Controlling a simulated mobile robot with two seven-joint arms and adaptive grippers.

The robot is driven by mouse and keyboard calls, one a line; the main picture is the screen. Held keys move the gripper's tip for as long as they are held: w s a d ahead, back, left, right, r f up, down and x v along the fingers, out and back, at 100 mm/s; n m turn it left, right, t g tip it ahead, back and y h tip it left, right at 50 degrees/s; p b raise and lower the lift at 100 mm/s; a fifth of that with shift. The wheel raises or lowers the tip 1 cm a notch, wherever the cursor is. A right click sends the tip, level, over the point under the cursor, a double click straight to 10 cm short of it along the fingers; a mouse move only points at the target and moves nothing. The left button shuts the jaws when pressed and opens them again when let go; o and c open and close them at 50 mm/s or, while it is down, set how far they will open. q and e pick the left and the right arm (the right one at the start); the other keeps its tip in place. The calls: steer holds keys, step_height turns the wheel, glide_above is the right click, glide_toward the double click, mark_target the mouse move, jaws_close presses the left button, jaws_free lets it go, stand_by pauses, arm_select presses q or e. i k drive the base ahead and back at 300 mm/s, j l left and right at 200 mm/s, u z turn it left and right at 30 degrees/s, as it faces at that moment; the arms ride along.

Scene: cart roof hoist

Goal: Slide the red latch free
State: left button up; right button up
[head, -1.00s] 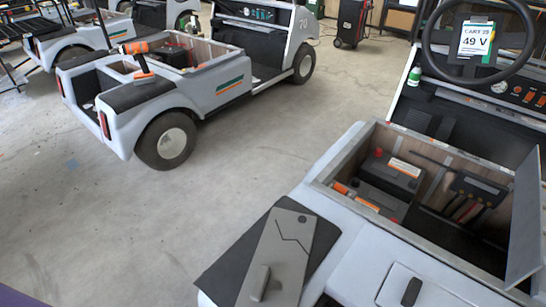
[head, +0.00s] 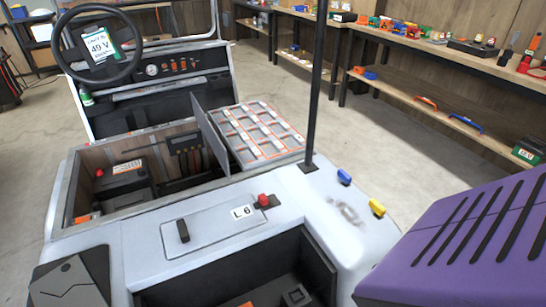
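The red latch (head: 264,200) is a small red knob on a dark base. It sits on the light grey rear deck of the cart (head: 330,195), at the right end of a flat hatch lid (head: 210,228). A white label reading L6 (head: 243,212) is just left of the latch. The lid has a black handle (head: 183,231) and looks flat and closed. Neither of my grippers is in the head view, and nothing touches the latch.
An open battery bay (head: 150,175) lies beyond the lid, with an upright panel and a tray of grey cells (head: 262,130) beside it. A black post (head: 317,90) rises from the deck. Blue (head: 344,177) and yellow (head: 377,207) blocks sit on the right deck. Shelves (head: 430,90) stand behind.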

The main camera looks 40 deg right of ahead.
mark_target(263, 201)
steer(key=j+z, duration=0.1)
steer(key=z, duration=1.35)
